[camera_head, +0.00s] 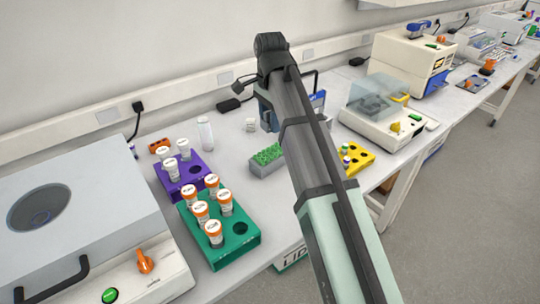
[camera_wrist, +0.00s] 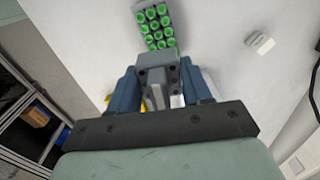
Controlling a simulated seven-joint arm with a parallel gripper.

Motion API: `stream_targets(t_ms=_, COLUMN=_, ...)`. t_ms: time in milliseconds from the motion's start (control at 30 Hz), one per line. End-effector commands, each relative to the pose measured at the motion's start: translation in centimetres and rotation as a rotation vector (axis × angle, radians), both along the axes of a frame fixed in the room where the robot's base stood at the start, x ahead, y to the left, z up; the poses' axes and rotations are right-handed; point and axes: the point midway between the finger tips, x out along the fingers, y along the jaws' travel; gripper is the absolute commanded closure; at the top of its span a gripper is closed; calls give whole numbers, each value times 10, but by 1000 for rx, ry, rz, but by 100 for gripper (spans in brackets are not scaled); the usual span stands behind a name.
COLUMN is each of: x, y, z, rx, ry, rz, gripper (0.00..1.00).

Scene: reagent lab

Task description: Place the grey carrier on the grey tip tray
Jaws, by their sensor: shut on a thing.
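The grey tip tray (camera_head: 265,168) is a small grey box full of green tips on the bench, left of my arm. It also shows at the top of the wrist view, where its grey edge (camera_wrist: 146,30) surrounds rows of round green tops. My gripper (camera_wrist: 160,78) has its two blue fingers shut on a grey piece with dark holes, which appears to be the grey carrier (camera_wrist: 158,74). In the wrist view the carrier lies just below the tray in the picture; I cannot tell the height between them. In the head view my arm hides the carrier.
A purple rack (camera_head: 186,182) and a green rack (camera_head: 238,245) with orange-capped vials stand left of the tray. A yellow rack (camera_head: 362,160) and a balance (camera_head: 390,125) stand to the right. A white bottle (camera_head: 205,134) and a small white container (camera_head: 251,125) stand behind.

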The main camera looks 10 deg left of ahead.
Motion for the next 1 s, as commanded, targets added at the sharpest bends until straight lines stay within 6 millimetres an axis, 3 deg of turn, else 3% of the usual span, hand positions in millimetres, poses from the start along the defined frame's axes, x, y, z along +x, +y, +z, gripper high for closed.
stream_targets(t_ms=233, x=-1, y=0, z=-10, rx=-1, ry=2, rz=55, gripper=81)
stream_targets(t_ms=533, x=-1, y=-1, z=-55, rx=-1, ry=2, rz=54, gripper=81)
stream_targets(t_ms=1000, x=-1, y=0, z=-97, rx=-1, ry=1, rz=54, gripper=81)
